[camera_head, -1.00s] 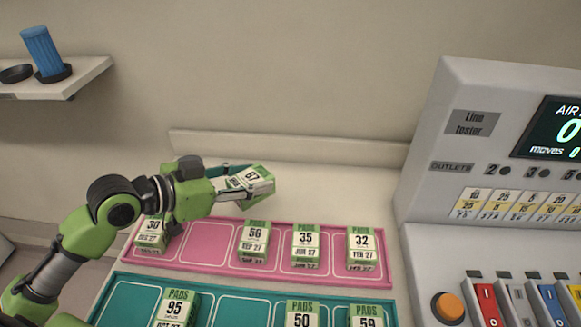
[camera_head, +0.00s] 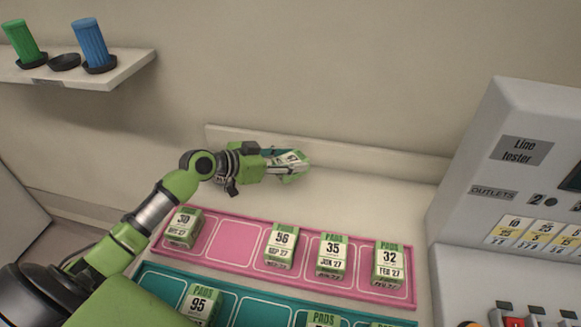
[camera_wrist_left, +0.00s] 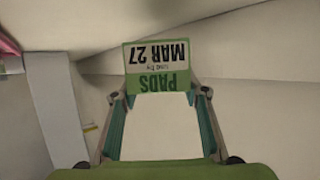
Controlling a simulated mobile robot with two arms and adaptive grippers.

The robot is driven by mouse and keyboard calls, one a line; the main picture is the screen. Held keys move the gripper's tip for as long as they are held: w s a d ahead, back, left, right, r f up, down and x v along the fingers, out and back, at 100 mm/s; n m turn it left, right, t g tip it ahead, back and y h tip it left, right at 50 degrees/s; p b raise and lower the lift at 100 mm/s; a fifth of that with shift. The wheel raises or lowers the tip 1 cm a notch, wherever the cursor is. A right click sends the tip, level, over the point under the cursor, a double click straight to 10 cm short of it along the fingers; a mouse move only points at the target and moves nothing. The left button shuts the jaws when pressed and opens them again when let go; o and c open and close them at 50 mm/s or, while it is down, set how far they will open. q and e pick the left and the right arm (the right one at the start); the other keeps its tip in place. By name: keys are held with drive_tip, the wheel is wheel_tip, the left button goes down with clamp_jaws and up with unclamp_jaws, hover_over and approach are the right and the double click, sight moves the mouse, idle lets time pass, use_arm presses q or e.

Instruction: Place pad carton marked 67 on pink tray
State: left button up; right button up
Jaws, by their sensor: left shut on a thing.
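My left gripper (camera_head: 280,161) is shut on the pad carton marked 67 (camera_head: 292,158), held tilted above the back of the counter, beyond the pink tray. In the left wrist view the carton (camera_wrist_left: 157,68) sits between the fingertips and reads PADS, MAR 27. The pink tray (camera_head: 203,252) has cartons marked 30 (camera_head: 184,228), 56 (camera_head: 282,247), 35 (camera_head: 332,256) and 32 (camera_head: 389,266). Its second compartment from the left (camera_head: 231,241) is empty. My right gripper is out of view.
A teal tray (camera_head: 240,311) lies in front of the pink one, with a carton marked 95 (camera_head: 201,302). The line tester (camera_head: 500,190) stands at the right. A shelf (camera_head: 100,79) with green (camera_head: 22,42) and blue (camera_head: 92,45) cups is at upper left. The counter behind the pink tray is clear.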

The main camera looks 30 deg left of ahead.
use_arm(q)
drive_tip(key=f, duration=0.1)
drive_tip(key=f+p, duration=0.1)
drive_tip(key=f, duration=0.1)
drive_tip(key=shift+w+a+f, duration=0.2)
drive_tip(key=shift+w+f, duration=0.05)
drive_tip(key=shift+w, duration=0.15)
drive_tip(key=shift+f, duration=0.2)
drive_tip(key=shift+f, duration=0.2)
drive_tip(key=o, duration=1.2)
drive_tip(key=shift+o, duration=0.2)
